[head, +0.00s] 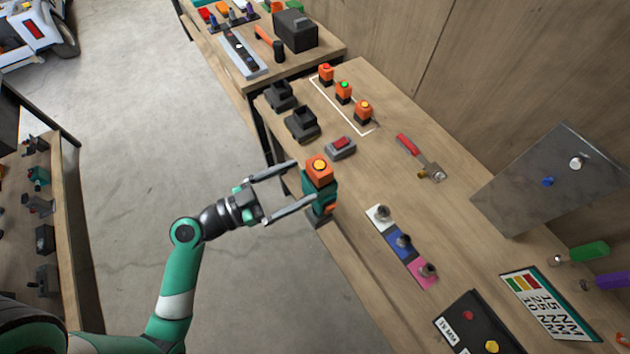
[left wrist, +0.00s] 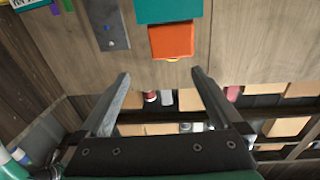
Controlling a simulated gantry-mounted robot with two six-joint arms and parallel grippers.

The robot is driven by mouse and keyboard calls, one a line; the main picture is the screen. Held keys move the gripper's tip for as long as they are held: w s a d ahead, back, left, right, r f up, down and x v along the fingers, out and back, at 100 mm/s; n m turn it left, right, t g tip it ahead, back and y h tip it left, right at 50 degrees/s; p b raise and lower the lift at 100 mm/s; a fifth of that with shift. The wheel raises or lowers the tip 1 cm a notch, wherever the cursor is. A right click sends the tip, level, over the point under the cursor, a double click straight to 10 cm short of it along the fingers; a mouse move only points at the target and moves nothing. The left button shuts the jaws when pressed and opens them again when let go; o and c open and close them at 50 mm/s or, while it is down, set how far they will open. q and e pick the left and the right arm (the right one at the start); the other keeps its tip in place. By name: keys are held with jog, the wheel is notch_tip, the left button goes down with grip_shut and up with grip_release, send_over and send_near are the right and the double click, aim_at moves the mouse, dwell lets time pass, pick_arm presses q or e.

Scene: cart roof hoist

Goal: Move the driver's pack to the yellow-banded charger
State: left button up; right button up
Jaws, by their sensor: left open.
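The driver (head: 323,197) is teal with a dark foot and stands near the bench's front edge. Its orange pack (head: 319,170) sits on top and has a round yellow spot. My left gripper (head: 304,183) is open, its two fingers pointing at the driver. In the left wrist view the orange pack (left wrist: 171,41) and teal driver body (left wrist: 168,10) lie beyond the open fingertips (left wrist: 160,74), with nothing between the fingers. Two black charger-like docks (head: 281,96) (head: 301,124) stand on the bench further back; I cannot make out a yellow band on either. My right gripper is not in view.
Orange packs with red (head: 326,73), green (head: 344,91) and yellow (head: 363,110) spots stand along a white outline. A red-switched box (head: 340,148), a red-handled tool (head: 418,155) and a coloured strip with knobs (head: 402,243) lie nearby. A tilted metal plate (head: 550,180) stands right.

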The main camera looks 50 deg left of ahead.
aim_at(311, 172)
pick_arm(q)
jog(key=shift+n+y, duration=0.7)
jog(key=shift+y, duration=0.1)
jog(key=w, duration=0.1)
jog(key=w+f+p, duration=0.1)
jog(key=w, duration=0.2)
jog(key=shift+w+a+f+p, duration=0.3)
jog(key=shift+w+a+f, duration=0.05)
jog(key=shift+a, duration=0.05)
jog(key=shift+w+f, duration=0.1)
jog(key=shift+w, duration=0.25)
jog(key=w, duration=0.2)
jog(key=w+d+p, duration=0.1)
jog(key=w, duration=0.1)
jog(key=shift+w, duration=0.2)
jog(key=shift+w+f, duration=0.15)
jog(key=shift+w, duration=0.2)
grip_shut()
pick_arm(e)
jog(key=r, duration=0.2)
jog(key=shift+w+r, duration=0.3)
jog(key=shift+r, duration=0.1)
